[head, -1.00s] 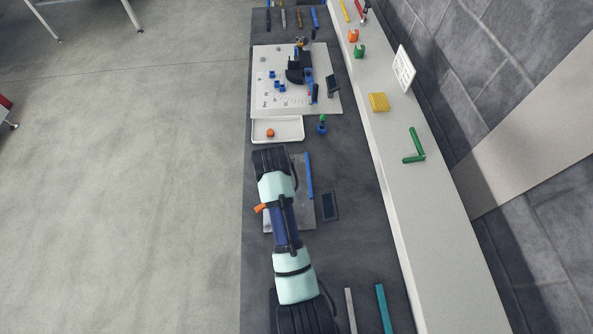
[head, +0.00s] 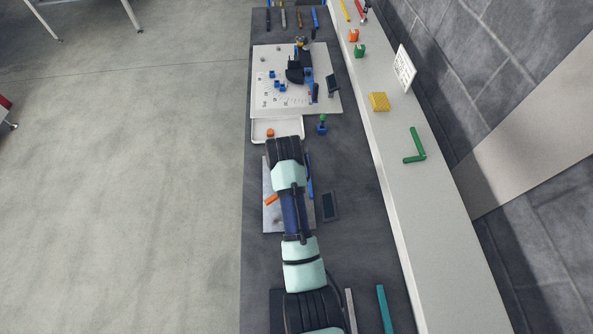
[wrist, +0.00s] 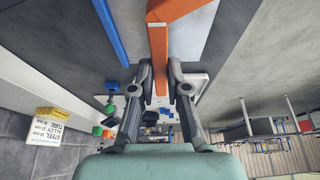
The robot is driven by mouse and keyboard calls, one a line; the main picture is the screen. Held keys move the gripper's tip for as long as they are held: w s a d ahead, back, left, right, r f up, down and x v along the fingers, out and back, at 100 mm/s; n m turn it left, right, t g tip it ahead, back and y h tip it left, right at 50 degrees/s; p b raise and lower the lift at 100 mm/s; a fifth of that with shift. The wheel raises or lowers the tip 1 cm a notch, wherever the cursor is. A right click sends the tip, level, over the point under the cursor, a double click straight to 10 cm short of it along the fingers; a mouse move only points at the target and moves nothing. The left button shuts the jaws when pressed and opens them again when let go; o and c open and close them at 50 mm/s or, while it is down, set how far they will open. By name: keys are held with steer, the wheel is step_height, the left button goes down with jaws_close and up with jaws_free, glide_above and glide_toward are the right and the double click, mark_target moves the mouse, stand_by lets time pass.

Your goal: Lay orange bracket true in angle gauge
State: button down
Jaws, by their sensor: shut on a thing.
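The orange bracket (wrist: 158,45) is a flat bent piece, held between the fingertips of my gripper (wrist: 160,75) in the wrist view. Its bend lies at the top, with one leg running to the right. In the head view, one orange end of the bracket (head: 271,199) shows left of my arm, over a light grey plate (head: 271,224). My arm hides the plate's middle and my gripper from the head view.
A white board (head: 262,62) with small blue parts is farther off. A pale ledge (head: 385,160) runs along the right.

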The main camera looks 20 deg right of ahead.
steer(key=shift+w+d+b, duration=0.2)
steer(key=shift+w+d, duration=0.05)
steer(key=shift+d, duration=0.4)
steer(key=shift+w+d+b, duration=0.15)
steer(key=shift+w+d, duration=0.1)
steer(key=shift+d, duration=0.4)
steer(key=shift+w+d+b, duration=0.2)
steer(key=shift+w+d, duration=0.05)
steer(key=shift+d, duration=0.4)
steer(key=shift+f+b, duration=2.35)
steer(key=shift+f, duration=1.9)
steer(key=c, duration=1.1)
jaws_free()
steer(key=v, duration=1.2)
steer(key=shift+s, duration=0.1)
